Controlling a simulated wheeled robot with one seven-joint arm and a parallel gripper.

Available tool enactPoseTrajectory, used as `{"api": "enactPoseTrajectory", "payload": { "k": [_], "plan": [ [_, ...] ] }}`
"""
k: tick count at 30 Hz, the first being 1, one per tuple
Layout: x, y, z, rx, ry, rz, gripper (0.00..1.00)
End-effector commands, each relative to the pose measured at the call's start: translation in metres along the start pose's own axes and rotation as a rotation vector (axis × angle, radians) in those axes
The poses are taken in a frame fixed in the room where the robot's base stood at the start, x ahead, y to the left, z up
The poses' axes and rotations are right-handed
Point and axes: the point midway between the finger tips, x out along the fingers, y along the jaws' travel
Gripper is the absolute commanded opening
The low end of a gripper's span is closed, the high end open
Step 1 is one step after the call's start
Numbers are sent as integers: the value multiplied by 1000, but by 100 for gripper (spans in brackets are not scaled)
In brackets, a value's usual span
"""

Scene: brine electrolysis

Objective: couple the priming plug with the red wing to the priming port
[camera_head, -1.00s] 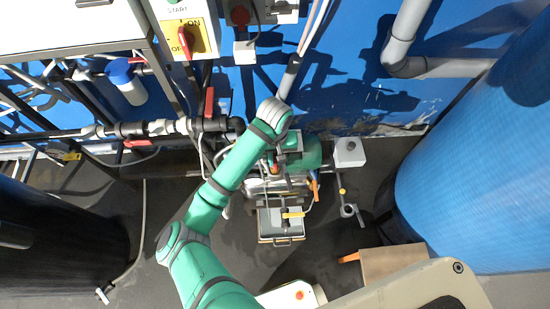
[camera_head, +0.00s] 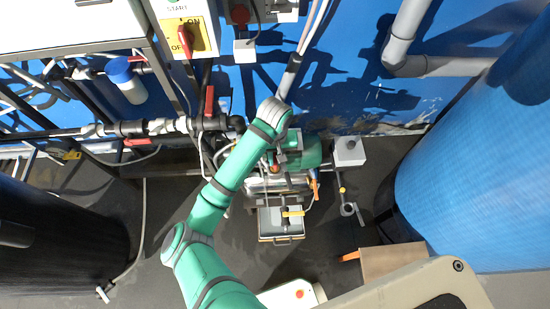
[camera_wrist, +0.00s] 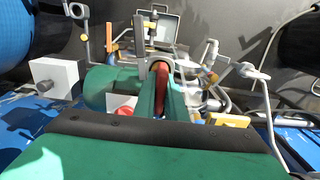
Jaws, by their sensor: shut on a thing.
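In the wrist view my gripper (camera_wrist: 161,95) reaches forward over the pump, its two green fingers shut on a red part, which looks like the red wing (camera_wrist: 162,75) of the priming plug. A grey ring-shaped part shows at the fingertips; I cannot tell whether it belongs to the plug or the port. The priming port is not clearly visible, so I cannot tell whether the plug touches it. In the head view my arm hides most of the gripper, above the pump with its green motor (camera_head: 311,152).
A red-handled valve (camera_head: 209,103) on the pipe is close to my arm's left. A large blue tank (camera_head: 480,180) stands right.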

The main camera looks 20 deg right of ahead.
Motion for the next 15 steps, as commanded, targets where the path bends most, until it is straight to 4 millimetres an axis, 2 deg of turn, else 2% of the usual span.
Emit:
{"api": "enactPoseTrajectory", "payload": {
  "k": [15],
  "plan": [
    [10, 0, 0, -1, -1, 1, 0]
  ]
}}
